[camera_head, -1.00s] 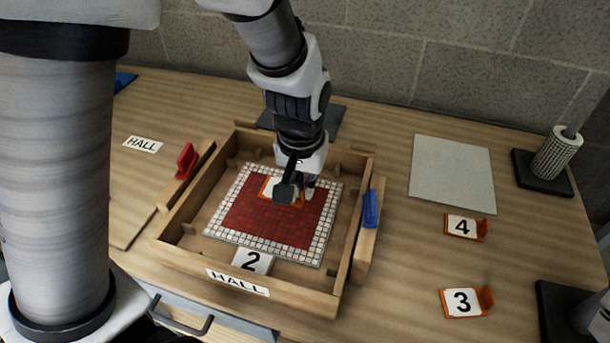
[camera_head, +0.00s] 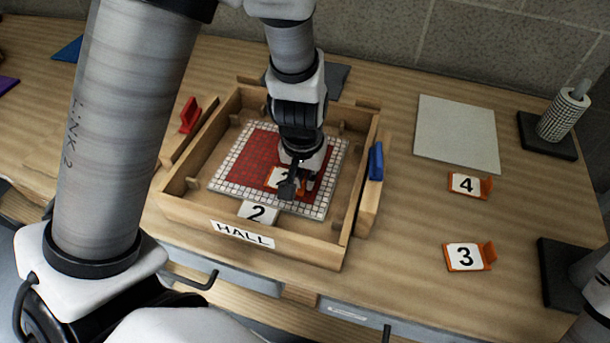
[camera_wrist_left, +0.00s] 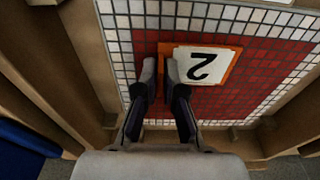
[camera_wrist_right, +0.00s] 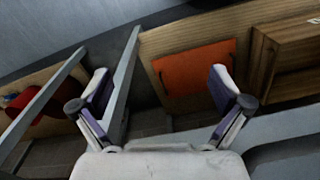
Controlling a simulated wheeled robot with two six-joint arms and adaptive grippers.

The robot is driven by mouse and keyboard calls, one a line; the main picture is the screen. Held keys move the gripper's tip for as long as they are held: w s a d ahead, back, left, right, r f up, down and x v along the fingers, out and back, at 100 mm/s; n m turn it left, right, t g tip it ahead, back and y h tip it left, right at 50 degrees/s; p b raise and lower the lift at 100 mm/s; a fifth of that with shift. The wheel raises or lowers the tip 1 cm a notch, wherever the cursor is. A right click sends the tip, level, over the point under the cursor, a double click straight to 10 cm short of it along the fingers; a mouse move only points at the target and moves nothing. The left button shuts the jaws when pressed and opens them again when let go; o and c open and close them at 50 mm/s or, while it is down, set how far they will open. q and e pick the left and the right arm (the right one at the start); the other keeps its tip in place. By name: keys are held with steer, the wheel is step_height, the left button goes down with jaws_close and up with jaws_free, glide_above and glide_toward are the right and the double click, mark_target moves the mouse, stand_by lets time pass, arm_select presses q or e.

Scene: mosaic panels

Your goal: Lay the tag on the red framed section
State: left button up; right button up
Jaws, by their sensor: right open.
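The tag (camera_head: 284,176), a white plate marked 2 with an orange edge, is over the red section (camera_head: 248,160) of the mosaic panel, which is framed by white tiles. My left gripper (camera_head: 291,187) is at the tag's side, low over the panel. In the left wrist view the tag (camera_wrist_left: 205,66) lies flat over red tiles, and the fingers (camera_wrist_left: 160,72) are nearly together on its orange edge, with part of it hidden between them. I cannot tell whether the tag touches the tiles. My right gripper (camera_wrist_right: 162,88) is open and empty, away from the panel.
A wooden tray (camera_head: 290,248) with raised walls surrounds the panel; a HALL label is on its front. A red clip (camera_head: 189,115) and blue clip (camera_head: 376,161) stand at its sides. Tags 4 (camera_head: 465,184) and 3 (camera_head: 464,257) lie right. A grey sheet (camera_head: 456,133) lies behind.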

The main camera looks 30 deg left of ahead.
arm_select(q)
steer(key=shift+o, duration=1.2)
steer(key=shift+w, duration=0.15)
steer(key=shift+r+p, duration=0.3)
step_height(320, 180, up, 12)
steer(key=s+p, duration=0.1)
steer(key=shift+s+d+p, duration=0.2)
steer(key=shift+s+p, duration=0.05)
steer(key=shift+p, duration=0.1)
steer(key=shift+s+f, duration=0.1)
steer(key=shift+f, duration=0.05)
